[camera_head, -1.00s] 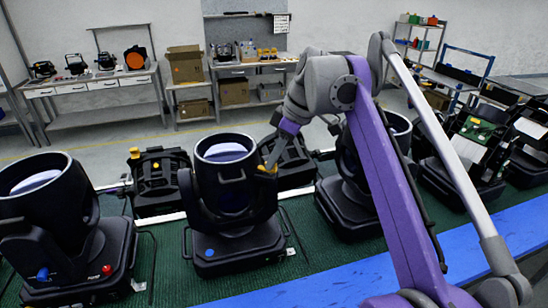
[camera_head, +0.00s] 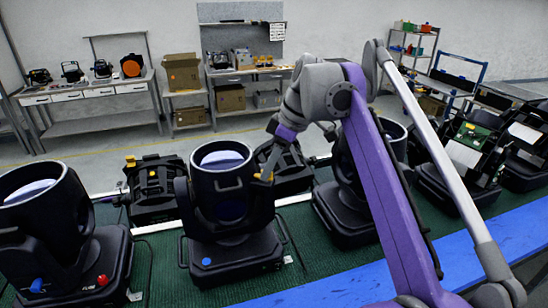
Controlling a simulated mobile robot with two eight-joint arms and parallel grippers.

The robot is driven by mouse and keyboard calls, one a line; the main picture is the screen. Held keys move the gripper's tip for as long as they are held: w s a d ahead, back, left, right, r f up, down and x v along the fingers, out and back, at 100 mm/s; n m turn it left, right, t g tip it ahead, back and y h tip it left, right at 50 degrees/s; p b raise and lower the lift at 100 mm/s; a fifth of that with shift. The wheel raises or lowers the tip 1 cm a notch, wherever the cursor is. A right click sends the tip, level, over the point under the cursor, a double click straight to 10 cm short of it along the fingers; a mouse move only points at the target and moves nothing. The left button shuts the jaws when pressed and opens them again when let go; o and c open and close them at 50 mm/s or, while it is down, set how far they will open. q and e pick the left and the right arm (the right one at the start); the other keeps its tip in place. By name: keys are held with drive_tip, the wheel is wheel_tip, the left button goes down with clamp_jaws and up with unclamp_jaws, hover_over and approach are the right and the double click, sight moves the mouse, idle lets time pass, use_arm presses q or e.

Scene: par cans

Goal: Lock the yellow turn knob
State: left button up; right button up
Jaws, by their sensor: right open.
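A black par can (camera_head: 222,200) stands on its base in the middle of the green surface, its round mouth facing up. A small yellow part (camera_head: 266,177), seemingly the yellow turn knob, shows at the can's right side. My right gripper (camera_head: 268,168) reaches down from the upper right, its fingertips at this yellow part. It is open; the fingers look small and dark, and I cannot tell whether they touch the knob. My left gripper is not in view.
Another par can (camera_head: 45,225) with blue and red parts stands at the left, and one (camera_head: 345,190) stands behind my right arm. Black units with yellow tops (camera_head: 155,187) sit behind. A blue strip (camera_head: 480,250) runs along the front. Workbenches (camera_head: 95,90) line the back wall.

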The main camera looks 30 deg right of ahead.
drive_tip(key=v, duration=1)
drive_tip(key=shift+r, duration=0.3)
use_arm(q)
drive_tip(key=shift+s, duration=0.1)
use_arm(e)
drive_tip(key=shift+s+d+f, duration=0.1)
drive_tip(key=shift+s, duration=0.05)
